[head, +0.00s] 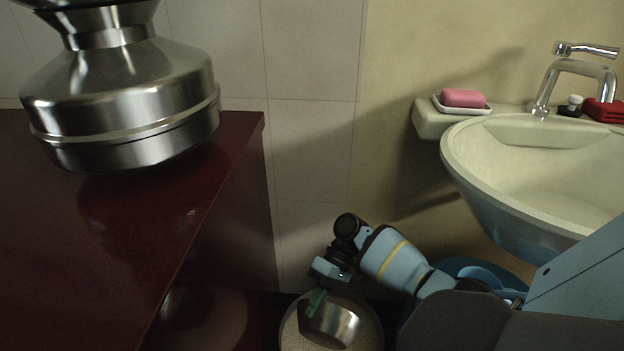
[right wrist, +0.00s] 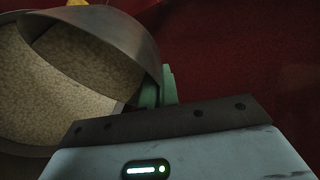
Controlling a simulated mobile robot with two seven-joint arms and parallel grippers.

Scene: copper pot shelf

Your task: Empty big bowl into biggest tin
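A shiny steel bowl (head: 336,322) is low in the head view, tilted, at the mouth of a wider round container (head: 375,312) with pale grainy contents. My right gripper (head: 316,301) reaches down to the bowl's rim with green fingers. In the right wrist view the fingers (right wrist: 157,92) are closed at the rim of the bowl (right wrist: 110,32). Pale grain shows beside and under the bowl; I cannot tell whether some is still inside it. Whether the bowl touches the container is unclear. My left gripper is not in view.
A large steel vessel (head: 125,95) stands on the dark red counter (head: 60,230) at left. A sink (head: 545,165) with a tap (head: 570,75) and pink soap (head: 462,98) is at right. A blue basin (head: 490,272) sits below, behind my right arm.

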